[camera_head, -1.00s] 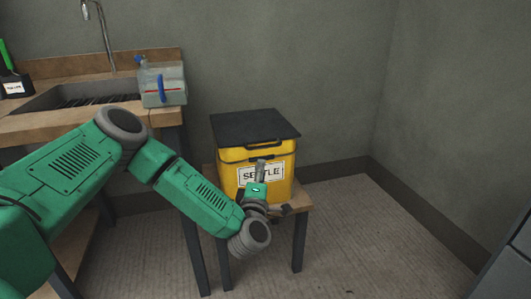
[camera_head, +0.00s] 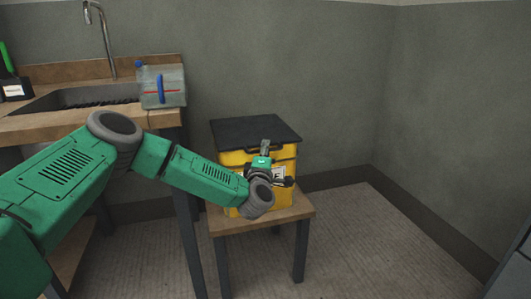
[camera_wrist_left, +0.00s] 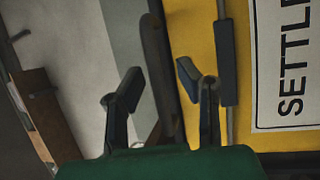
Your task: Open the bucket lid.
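The bucket (camera_head: 229,160) is yellow with a white SETTLE label and stands on a small wooden stand. Its black, flat lid (camera_head: 253,130) is on and looks closed. My left gripper (camera_head: 268,160) is in front of the bucket, near the lid's front edge, and partly hides the label. In the left wrist view, my left gripper (camera_wrist_left: 158,85) is open, its fingers apart on either side of a dark bar (camera_wrist_left: 158,60) that looks like the lid's handle. Whether they touch it is unclear. The yellow bucket wall and label (camera_wrist_left: 285,65) show at right. My right gripper is out of view.
The stand (camera_head: 260,225) has dark legs. The floor to the right is open; grey walls are behind.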

